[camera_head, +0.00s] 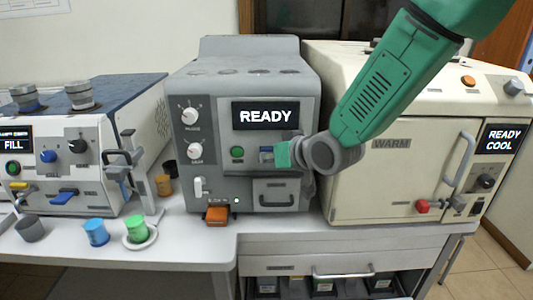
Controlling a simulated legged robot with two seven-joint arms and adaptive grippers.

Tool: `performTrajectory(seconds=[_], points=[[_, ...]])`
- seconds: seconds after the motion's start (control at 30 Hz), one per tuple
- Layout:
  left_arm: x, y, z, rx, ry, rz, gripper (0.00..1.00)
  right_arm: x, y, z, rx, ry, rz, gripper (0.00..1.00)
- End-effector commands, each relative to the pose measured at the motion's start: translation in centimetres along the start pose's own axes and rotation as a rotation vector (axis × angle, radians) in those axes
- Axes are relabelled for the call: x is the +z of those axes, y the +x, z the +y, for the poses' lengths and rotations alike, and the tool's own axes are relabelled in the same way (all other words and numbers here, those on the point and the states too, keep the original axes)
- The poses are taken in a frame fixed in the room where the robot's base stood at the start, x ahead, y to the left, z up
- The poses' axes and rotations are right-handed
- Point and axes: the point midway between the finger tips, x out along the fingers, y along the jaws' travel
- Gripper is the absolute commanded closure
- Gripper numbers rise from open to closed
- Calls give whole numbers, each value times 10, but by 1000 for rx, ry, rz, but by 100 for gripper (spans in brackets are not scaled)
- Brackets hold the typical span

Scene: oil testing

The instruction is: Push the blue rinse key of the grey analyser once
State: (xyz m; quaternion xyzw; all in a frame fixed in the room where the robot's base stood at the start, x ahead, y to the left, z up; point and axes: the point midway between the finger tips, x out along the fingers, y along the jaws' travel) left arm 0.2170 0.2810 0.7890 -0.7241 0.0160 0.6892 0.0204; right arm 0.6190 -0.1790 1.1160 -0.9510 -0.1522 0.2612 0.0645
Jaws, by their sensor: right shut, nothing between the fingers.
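The grey analyser (222,97) stands in the middle of the bench, its screen (264,115) reading READY. Its blue rinse key (266,150) is on the front panel below the screen, right of a round green button (237,154). My right gripper (281,155) is shut and empty, just right of the blue key and partly over its right side. I cannot tell whether it touches the key. My green right arm comes in from the top right and hides part of the panel behind the wrist. My left gripper is not in view.
A cream oven (360,190) stands close on the right, with a handle and red knob. A white machine (82,165) stands on the left.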

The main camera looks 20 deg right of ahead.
Motion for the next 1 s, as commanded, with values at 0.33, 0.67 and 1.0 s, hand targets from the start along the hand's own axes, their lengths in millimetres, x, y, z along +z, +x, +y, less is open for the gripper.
performTrajectory(seconds=[0.33,0.67,1.0], points=[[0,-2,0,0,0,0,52,-3,3,2,0,0,1,100],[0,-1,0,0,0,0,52,-2,2,1,0,0,1,100],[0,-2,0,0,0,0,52,6,-8,-6,0,-1,1,100]])
